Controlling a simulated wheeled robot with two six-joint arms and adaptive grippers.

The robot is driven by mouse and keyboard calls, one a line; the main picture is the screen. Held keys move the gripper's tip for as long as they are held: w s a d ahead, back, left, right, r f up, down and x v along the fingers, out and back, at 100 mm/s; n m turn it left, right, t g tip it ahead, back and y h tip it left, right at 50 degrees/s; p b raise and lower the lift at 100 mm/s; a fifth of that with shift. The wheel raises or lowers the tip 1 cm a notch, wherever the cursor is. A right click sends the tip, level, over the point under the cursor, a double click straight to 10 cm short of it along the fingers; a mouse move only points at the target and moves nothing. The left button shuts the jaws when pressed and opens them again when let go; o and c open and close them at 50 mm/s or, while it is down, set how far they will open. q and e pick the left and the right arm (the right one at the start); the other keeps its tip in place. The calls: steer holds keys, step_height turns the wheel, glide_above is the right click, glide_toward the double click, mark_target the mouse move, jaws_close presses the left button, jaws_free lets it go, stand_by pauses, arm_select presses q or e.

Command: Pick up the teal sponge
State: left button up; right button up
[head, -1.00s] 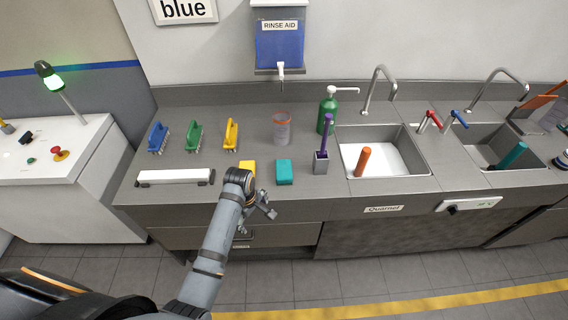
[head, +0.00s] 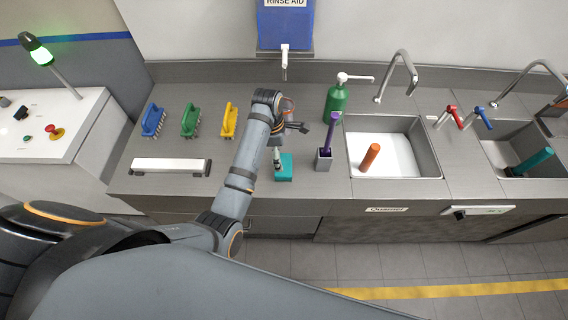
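The teal sponge (head: 286,175) lies on the grey counter near its front edge, left of the purple brush in its holder. My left gripper (head: 278,165) comes down over it from above, with its fingertips at the sponge's left part. Whether the fingers touch or grip the sponge is too small to tell. Part of the sponge is hidden by the gripper. My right gripper is not in view.
Blue (head: 153,120), green (head: 190,121) and yellow (head: 229,120) brushes and a white squeegee-like bar (head: 170,166) lie to the left. A purple brush (head: 331,130) in a grey holder (head: 324,160) stands close right. A green bottle (head: 337,103) and sink (head: 434,160) lie beyond.

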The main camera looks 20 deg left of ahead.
mark_target(283, 164)
arm_select(q)
step_height(283, 164, down, 2)
steer(key=shift+w+d+f, duration=0.15)
steer(key=shift+f, duration=0.05)
steer(key=shift+w+f, duration=0.35)
steer(key=shift+f, duration=0.1)
steer(key=shift+d+f+p, duration=0.25)
steer(key=shift+f+p, duration=0.8)
steer(key=shift+p, duration=0.05)
step_height(283, 164, down, 3)
steer(key=shift+d+r, duration=0.1)
steer(key=shift+r, duration=0.05)
steer(key=c, duration=0.5)
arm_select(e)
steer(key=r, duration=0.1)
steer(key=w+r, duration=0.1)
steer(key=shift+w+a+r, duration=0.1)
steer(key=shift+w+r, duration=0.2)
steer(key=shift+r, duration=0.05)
